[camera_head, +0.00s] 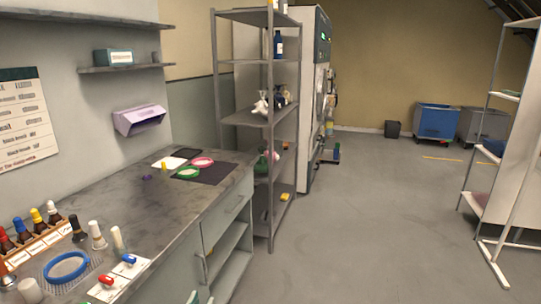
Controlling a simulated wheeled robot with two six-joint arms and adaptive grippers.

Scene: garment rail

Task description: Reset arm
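Only a small pale tip shows at the bottom edge, beside the counter front. It seems to be the end of my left gripper (201,297). The rest is cut off by the frame, so I cannot tell whether it is open or shut, or whether it holds anything. It looks apart from the counter's drawers. My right gripper is not in view.
A grey counter (140,215) at left carries bottles, brushes and a blue ring (67,267). A metal shelf (244,115) stands behind it. A white rack (511,150) stands at right. Bins (437,122) are at the back wall. The floor between (370,220) is clear.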

